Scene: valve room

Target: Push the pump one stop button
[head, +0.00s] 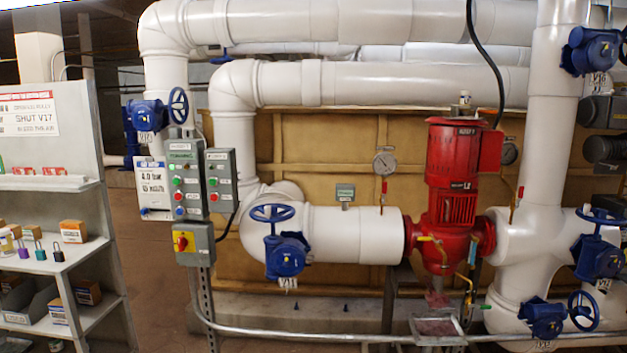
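Two grey push-button boxes hang side by side on a post at the left of the head view. The left box (181,152) is taller and has a green button (177,181), a red button (179,196) and a blue button (180,211). The right box (217,168) has a green button (212,181) and a red button (213,197). Their labels are too small to read, so I cannot tell which box belongs to pump one. A red pump (452,160) stands among white pipes at the right. My gripper is not in view.
A grey switch box with a red-yellow rotary switch (184,241) hangs below the buttons. A blue handwheel valve (286,253) sits to their right. A low metal rail (300,333) runs in front. Shelves (60,185) with padlocks and boxes stand at the left.

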